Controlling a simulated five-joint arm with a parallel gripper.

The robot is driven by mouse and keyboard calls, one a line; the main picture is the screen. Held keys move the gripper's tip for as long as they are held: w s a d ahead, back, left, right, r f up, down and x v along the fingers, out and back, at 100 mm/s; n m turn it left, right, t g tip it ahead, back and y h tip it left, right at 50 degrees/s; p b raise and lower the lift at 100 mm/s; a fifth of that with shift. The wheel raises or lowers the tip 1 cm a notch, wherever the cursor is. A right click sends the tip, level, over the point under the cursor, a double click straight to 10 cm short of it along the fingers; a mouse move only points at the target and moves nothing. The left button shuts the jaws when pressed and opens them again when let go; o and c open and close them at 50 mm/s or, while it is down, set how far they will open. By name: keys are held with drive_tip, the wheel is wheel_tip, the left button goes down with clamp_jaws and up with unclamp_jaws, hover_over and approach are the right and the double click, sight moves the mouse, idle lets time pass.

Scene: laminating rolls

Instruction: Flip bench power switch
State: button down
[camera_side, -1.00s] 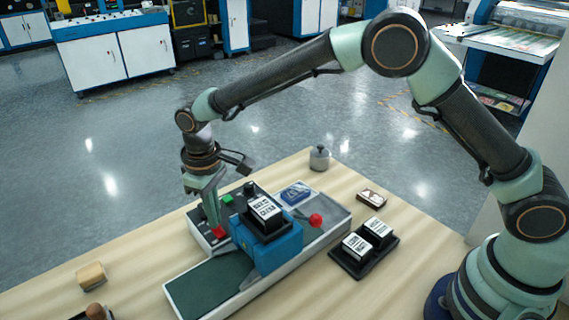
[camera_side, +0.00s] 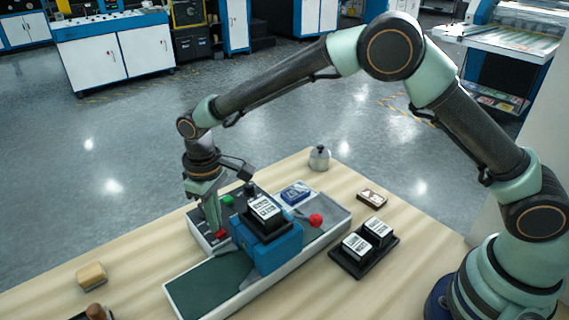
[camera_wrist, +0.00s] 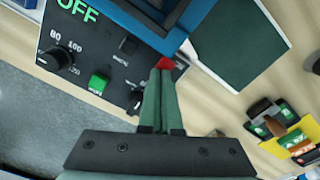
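The control panel (camera_wrist: 82,30) is a dark box face with a green "OFF" readout, a black knob (camera_wrist: 55,60), a green button (camera_wrist: 98,82) and small dark controls. A red switch-like piece (camera_wrist: 165,62) sits at the panel's edge by the blue machine; it also shows in the side view (camera_side: 222,235). Which control is the power switch I cannot read for certain. My gripper (camera_wrist: 164,72) has its two fingers together with nothing visible between them. The tips are at the red piece and partly cover it; contact is not certain. In the side view my gripper (camera_side: 215,233) points down at the panel.
The blue laminating machine (camera_side: 277,251) stands right beside my gripper, with a red-knobbed lever (camera_side: 315,220). A black tray (camera_side: 364,264) with labelled blocks lies to the right. A wooden block (camera_side: 92,275) lies at the left. A metal weight (camera_side: 319,158) stands behind.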

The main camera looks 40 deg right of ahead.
drive_tip(key=shift+r, duration=3.45)
